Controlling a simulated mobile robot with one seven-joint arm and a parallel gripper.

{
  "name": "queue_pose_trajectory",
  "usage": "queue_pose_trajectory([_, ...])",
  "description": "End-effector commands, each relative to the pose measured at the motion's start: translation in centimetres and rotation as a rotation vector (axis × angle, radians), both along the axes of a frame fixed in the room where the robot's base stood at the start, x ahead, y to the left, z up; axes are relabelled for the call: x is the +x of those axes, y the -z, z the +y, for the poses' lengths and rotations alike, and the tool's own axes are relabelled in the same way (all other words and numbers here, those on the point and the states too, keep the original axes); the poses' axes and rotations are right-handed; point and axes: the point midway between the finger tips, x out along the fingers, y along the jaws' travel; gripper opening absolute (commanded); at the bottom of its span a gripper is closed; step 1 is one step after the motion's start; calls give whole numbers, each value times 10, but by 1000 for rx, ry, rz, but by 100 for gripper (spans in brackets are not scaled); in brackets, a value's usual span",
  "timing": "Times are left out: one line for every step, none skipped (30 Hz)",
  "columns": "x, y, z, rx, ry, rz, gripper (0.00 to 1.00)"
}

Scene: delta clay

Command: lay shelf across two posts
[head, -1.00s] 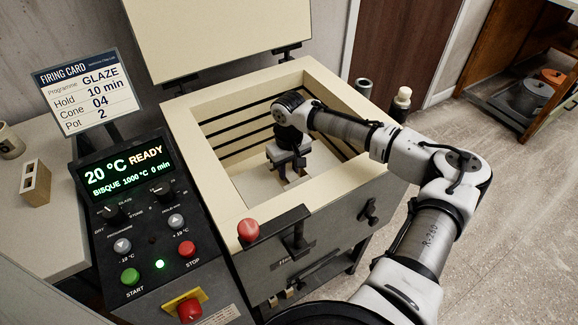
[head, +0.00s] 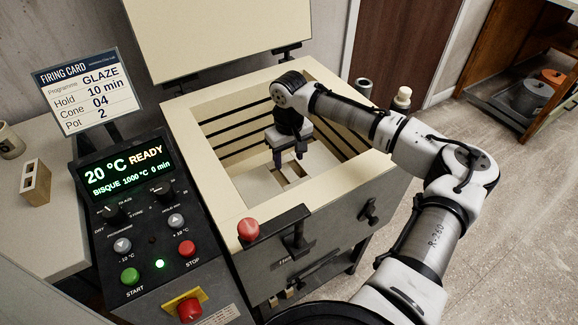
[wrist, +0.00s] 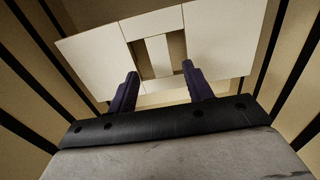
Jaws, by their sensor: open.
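A pale flat shelf (head: 255,186) lies inside the open kiln (head: 232,202). In the wrist view the shelf (wrist: 92,56) has a rectangular opening in its middle, with a pale bar (wrist: 158,56) running through it. No posts can be made out, so I cannot tell how the shelf is borne. My gripper (head: 289,160) is open and empty, pointing down inside the kiln above the shelf. In the wrist view its fingertips (wrist: 160,69) stand apart on either side of the bar's line, and clear of the shelf.
The kiln walls, with dark grooves, surround my gripper closely. The raised lid (head: 215,35) stands behind. A control panel (head: 150,225) and firing card (head: 88,92) are on the left. A grey cylinder (head: 363,88) and a white-topped one (head: 402,97) stand beyond the right rim.

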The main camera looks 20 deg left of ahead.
Motion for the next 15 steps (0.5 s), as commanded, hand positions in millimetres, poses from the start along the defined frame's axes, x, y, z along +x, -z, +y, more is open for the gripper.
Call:
queue_pose_trajectory([0, -12, 0, 3, 0, -1, 51])
queue_pose_trajectory([0, -19, 0, 2, 0, -1, 51])
queue_pose_trajectory([0, -28, 0, 2, 0, -1, 51])
queue_pose_trajectory([0, -34, 0, 2, 0, -1, 51])
queue_pose_trajectory([0, -40, 0, 2, 0, 0, 51])
queue_pose_trajectory([0, -47, 0, 1, 0, 0, 51])
queue_pose_trajectory([0, -52, 0, 1, 0, 0, 51])
queue_pose_trajectory([0, -57, 0, 1, 0, 0, 51])
queue_pose_trajectory([0, -62, 0, 1, 0, 0, 51])
queue_pose_trajectory([0, -66, 0, 0, 0, 0, 51])
queue_pose_trajectory([0, -68, 0, 0, 0, 0, 51])
queue_pose_trajectory([0, -71, 0, 0, 0, 0, 51])
queue_pose_trajectory([0, -73, 0, 0, 0, 0, 51])
queue_pose_trajectory([0, -75, 0, 0, 0, 0, 51])
queue_pose_trajectory([0, -76, -1, -1, 0, 1, 51])
